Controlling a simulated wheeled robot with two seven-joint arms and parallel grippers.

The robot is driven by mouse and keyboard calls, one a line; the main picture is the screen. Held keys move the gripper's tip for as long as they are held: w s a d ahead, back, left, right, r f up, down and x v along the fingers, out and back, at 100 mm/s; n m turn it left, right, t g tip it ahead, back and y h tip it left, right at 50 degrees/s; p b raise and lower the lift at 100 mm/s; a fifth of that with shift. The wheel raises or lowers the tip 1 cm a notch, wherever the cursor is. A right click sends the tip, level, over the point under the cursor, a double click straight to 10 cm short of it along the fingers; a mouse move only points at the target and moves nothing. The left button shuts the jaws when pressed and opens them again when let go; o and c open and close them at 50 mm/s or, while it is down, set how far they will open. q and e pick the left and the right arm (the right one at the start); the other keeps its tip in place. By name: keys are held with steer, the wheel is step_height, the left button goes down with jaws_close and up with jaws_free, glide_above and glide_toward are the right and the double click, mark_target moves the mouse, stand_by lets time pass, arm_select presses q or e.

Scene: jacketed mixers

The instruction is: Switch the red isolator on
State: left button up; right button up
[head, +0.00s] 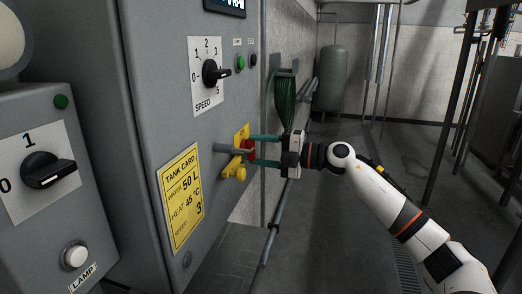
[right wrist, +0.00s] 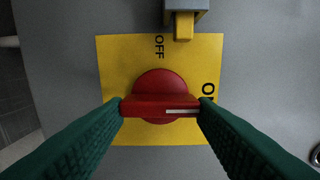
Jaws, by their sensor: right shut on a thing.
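The red isolator (head: 248,150) is on a yellow plate (head: 241,132) on the grey cabinet's front. In the right wrist view the red isolator (right wrist: 155,82) has a bar handle lying level, its white mark at the right end, on the side of the ON lettering. OFF is printed at the top of the yellow plate (right wrist: 120,60). My right gripper (right wrist: 160,106) has its green fingers shut on the two ends of the bar. In the head view my right gripper (head: 252,150) reaches in from the right. My left gripper is not in view.
A speed dial (head: 212,73) is above and a yellow tank card (head: 181,197) is below left. A lamp box (head: 45,180) stands at left.

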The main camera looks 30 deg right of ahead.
steer(key=o, duration=0.7)
steer(key=shift+d, duration=0.1)
steer(key=b+v, duration=0.9)
steer(key=v, duration=0.3)
steer(key=shift+b, duration=0.35)
steer(key=shift+w, duration=0.1)
